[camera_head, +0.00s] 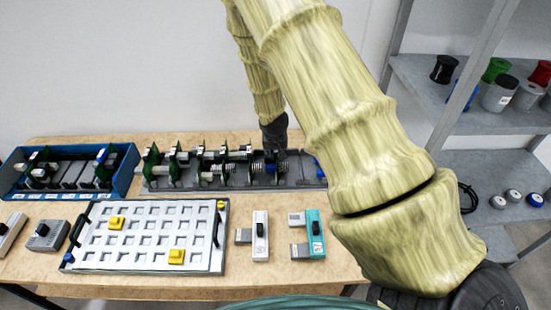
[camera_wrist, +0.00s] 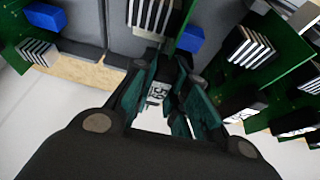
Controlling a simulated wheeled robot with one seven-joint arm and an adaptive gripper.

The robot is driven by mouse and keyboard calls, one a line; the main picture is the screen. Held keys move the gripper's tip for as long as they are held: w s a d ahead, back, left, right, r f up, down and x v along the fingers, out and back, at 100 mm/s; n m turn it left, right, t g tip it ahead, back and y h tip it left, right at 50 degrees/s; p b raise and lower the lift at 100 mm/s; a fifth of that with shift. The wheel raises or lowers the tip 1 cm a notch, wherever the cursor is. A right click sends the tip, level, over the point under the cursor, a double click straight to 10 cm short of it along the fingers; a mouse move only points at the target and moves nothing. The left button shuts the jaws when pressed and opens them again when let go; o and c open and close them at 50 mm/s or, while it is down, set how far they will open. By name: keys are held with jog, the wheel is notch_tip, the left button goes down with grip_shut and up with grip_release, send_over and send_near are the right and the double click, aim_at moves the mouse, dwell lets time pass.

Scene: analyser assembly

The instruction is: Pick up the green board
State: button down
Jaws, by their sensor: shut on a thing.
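My gripper (camera_head: 275,148) is over the right part of the grey rack (camera_head: 308,172), which holds a row of green boards. In the wrist view my gripper (camera_wrist: 172,105) is shut on a green board (camera_wrist: 178,20), seen nearly edge-on, with a silver finned part on one side and a blue block on the other. A printed code label shows between the fingers. The board's lower part is hidden, so I cannot tell whether it still sits in the rack. Other green boards (camera_wrist: 262,65) stand to the right and another green board (camera_wrist: 15,22) to the left.
A blue bin (camera_head: 125,175) with boards stands at the left. In front lie a white tray (camera_head: 150,237) with yellow blocks, a white device (camera_head: 260,235) and a teal device (camera_head: 315,233). Shelves (camera_head: 480,120) with spools stand at the right. Neighbouring boards are close to my fingers.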

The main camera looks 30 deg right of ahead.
jog(key=shift+r, duration=0.1)
jog(key=shift+r+b, duration=1.65)
jog(key=shift+r, duration=3.25)
jog(key=shift+r, duration=0.2)
notch_tip(320, 180, up, 4)
jog(key=p, duration=0.3)
jog(key=shift+a+f, duration=0.1)
jog(key=shift+a, duration=0.05)
